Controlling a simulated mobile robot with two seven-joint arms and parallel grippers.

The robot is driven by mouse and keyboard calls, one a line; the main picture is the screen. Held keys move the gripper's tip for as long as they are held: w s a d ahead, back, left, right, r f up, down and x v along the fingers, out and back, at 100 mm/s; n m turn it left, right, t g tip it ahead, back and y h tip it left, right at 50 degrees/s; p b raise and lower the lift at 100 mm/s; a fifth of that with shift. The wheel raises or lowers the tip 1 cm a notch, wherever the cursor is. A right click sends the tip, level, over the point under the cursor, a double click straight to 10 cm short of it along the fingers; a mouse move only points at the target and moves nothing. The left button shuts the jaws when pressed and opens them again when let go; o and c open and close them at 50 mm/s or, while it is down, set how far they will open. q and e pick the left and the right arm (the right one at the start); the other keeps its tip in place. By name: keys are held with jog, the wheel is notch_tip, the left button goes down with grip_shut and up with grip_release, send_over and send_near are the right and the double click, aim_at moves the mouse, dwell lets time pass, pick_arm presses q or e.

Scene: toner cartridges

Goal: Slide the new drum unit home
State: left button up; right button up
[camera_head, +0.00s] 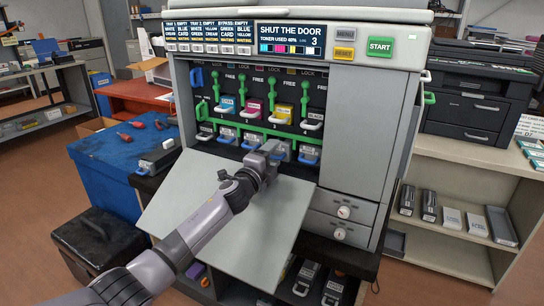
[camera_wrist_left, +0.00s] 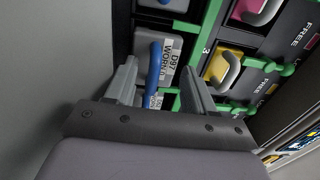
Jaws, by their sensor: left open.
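My left gripper (camera_head: 264,158) is at the printer's lower row of drum units, above the lowered front door (camera_head: 225,215). In the left wrist view my left gripper (camera_wrist_left: 158,88) is open. Its fingers stand either side of the blue handle (camera_wrist_left: 153,72) of a grey drum unit (camera_wrist_left: 172,50), whose label reads "D97 WORN"; contact cannot be told. That unit sits in the lower row, and my gripper partly hides it in the head view. My right gripper is out of view.
Toner cartridges with green levers, such as the yellow one (camera_head: 283,112), fill the upper row. The printer display (camera_head: 290,38) reads "SHUT THE DOOR". Screwdrivers (camera_head: 125,136) lie on the blue cart (camera_head: 108,170). A shelf (camera_head: 440,230) with boxed units stands at right.

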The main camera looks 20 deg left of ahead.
pick_arm(q)
jog(key=shift+s+f, duration=0.15)
jog(key=shift+f, duration=0.45)
jog(key=shift+s+a+p, duration=0.1)
jog(key=shift+s+p, duration=0.85)
jog(key=shift+s, duration=0.4)
jog(key=shift+s+a+p, duration=0.2)
jog(key=shift+s+p, duration=0.45)
jog(key=shift+s, duration=1.35)
jog(key=shift+r, duration=0.1)
